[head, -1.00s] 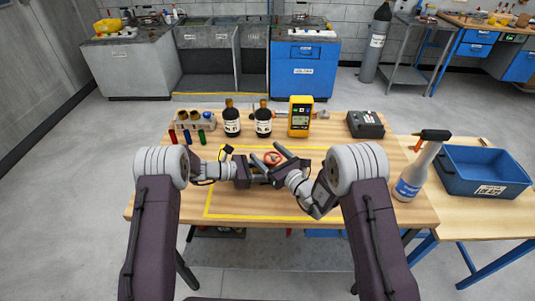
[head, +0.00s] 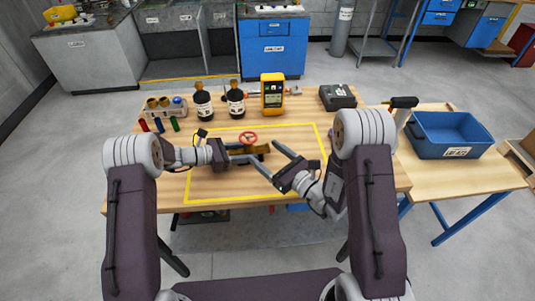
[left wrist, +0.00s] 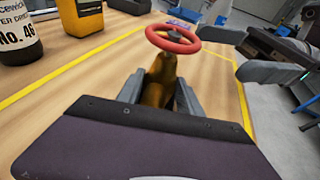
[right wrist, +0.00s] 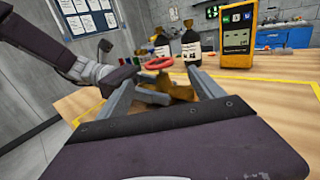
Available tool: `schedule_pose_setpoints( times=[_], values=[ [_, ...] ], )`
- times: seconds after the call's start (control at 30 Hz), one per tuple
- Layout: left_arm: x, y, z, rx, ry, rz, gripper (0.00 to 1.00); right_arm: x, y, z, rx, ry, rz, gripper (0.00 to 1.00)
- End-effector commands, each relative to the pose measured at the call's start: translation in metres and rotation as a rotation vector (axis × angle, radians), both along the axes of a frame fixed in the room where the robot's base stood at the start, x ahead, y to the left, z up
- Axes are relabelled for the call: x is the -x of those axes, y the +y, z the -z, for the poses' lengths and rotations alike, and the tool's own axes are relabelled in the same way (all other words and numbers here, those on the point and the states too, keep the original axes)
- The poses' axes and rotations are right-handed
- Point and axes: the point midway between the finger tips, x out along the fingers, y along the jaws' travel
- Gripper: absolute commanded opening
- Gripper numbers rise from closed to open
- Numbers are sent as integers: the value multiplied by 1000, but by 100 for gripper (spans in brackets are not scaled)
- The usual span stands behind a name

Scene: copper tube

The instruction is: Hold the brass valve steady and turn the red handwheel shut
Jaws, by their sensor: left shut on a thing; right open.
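The brass valve (head: 258,149) lies inside the yellow-taped area of the table; its body also shows in the left wrist view (left wrist: 160,90). The red handwheel (head: 249,138) sits on top of it and shows in the left wrist view (left wrist: 173,39) and the right wrist view (right wrist: 160,63). My left gripper (head: 248,155) is shut on the brass valve, with its fingers on either side of the body below the wheel. My right gripper (head: 268,158) is open and empty, just right of the valve, its fingers pointing toward the valve and handwheel. Part of the valve is hidden by fingers.
Two dark bottles (head: 203,106), a yellow meter (head: 272,94) and a black box (head: 337,97) stand along the back of the table. The taped area (head: 224,194) in front is clear.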

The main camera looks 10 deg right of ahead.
Motion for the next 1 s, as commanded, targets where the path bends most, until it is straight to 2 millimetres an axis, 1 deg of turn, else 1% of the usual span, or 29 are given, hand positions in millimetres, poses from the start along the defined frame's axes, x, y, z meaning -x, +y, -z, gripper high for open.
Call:
schedule_pose_setpoints(
  times=[0.13, 0.23, 0.37, 0.43, 0.6, 0.77, 0.9, 0.97, 1.0],
  values=[
    [0, 0, -1, 1, -1, 0, 20, -1, 0, -1, -4, -2, -5, 76],
    [0, 0, -1, 1, -1, 0, 20, -11, 2, -7, -43, -24, -58, 76],
    [0, 0, -1, 1, -1, 0, 20, -31, 2, -20, -111, -63, -231, 76],
    [0, 0, -1, 1, -1, 0, 20, -37, -2, -23, -115, -66, -333, 76],
    [0, 0, -1, 1, -1, 0, 20, -42, -21, -15, -55, -34, -518, 76],
    [0, 0, -1, 1, -1, 0, 20, -43, -33, -8, -4, -2, -583, 76],
    [0, 0, -1, 1, -1, 0, 20, -42, -33, -7, 2, 4, -592, 76],
    [0, 0, 0, 1, -1, 1, 20, -44, -28, -7, 1, 3, -593, 76],
    [0, 0, 0, 1, -1, 1, 20, -45, -22, -7, 0, 2, -595, 76]
  ],
)
